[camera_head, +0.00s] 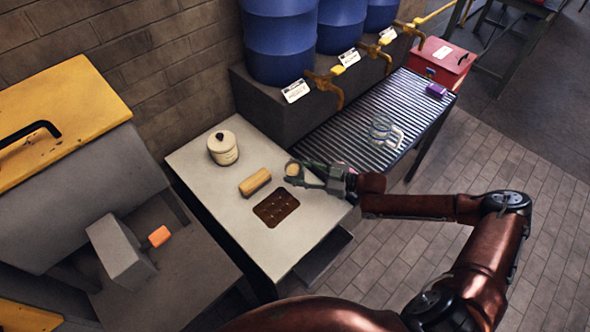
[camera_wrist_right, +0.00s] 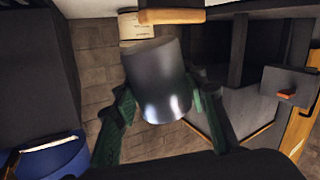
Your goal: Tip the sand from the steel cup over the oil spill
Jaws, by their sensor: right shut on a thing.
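The steel cup (camera_wrist_right: 158,85) is between the two green fingers of my right gripper (camera_wrist_right: 160,105), which is shut on it. In the head view, the pale sand (camera_head: 292,169) shows in the cup's mouth, and my right gripper (camera_head: 303,176) reaches in from the right. The oil spill (camera_head: 276,208) is a dark brown patch on the pale bench top (camera_head: 220,195), below and left of the cup in the picture. I cannot tell the cup's exact tilt or height above the bench. My left gripper is out of view.
A wooden block (camera_head: 255,182) lies left of the cup, with a lidded cream jar (camera_head: 222,148) behind it. A ribbed table (camera_head: 345,135) bears clear glassware (camera_head: 385,131) and a purple object (camera_head: 436,90). Blue barrels (camera_head: 278,40) stand behind. The bench's front end is clear.

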